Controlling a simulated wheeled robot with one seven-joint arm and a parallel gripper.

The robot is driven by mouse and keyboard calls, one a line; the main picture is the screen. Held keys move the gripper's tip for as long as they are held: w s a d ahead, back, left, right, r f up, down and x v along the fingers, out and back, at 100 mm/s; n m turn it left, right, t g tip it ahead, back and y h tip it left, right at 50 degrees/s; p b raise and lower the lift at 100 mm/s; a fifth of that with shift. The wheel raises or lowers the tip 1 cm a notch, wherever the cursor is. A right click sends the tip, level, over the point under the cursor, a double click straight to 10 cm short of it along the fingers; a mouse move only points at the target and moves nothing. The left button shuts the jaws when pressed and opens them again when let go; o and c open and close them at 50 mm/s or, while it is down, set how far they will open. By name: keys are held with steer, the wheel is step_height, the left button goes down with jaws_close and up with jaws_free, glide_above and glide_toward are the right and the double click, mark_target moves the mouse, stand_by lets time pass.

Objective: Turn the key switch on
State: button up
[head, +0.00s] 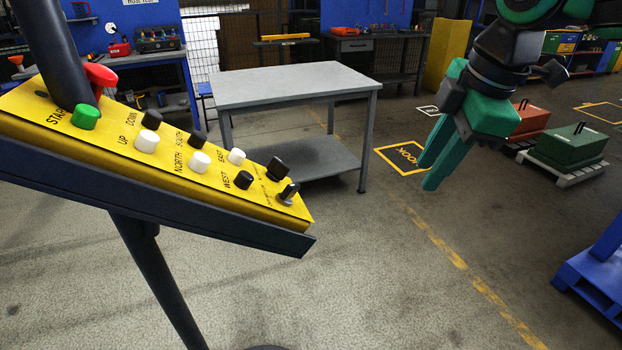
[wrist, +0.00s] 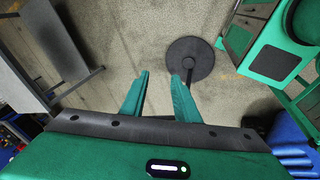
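The yellow control panel (head: 222,190) stands tilted on a dark post at the left of the head view. A small dark switch with a grey upright tab (head: 288,193) sits at its lower right corner and looks like the key switch; its position marks are too small to read. A black knob (head: 277,168) is just behind it. My gripper (head: 426,177) hangs in free air well to the right of the panel, with its green fingers pointing down. In the wrist view its fingers (wrist: 159,77) are apart with nothing between them. The panel's face is not clearly visible there.
Several buttons and a red knob (head: 99,75) crowd the panel. A grey table (head: 290,85) stands behind it. A green case (head: 570,146) and a blue pallet (head: 595,275) are at the right. A round dark base (wrist: 191,60) lies on the floor. Open floor lies between panel and gripper.

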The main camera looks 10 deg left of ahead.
mark_target(294, 184)
steer(key=s+a+r+n+y, duration=0.1)
steer(key=s+a+r+n, duration=0.2)
steer(key=a+n, duration=0.45)
steer(key=s+a+r+n+y, duration=0.1)
steer(key=s+a+r+n, duration=0.25)
steer(key=a, duration=0.65)
steer(key=shift+n+g, duration=0.3)
steer(key=x, duration=1)
steer(key=shift+w+f, duration=0.2)
steer(key=shift+f, duration=0.15)
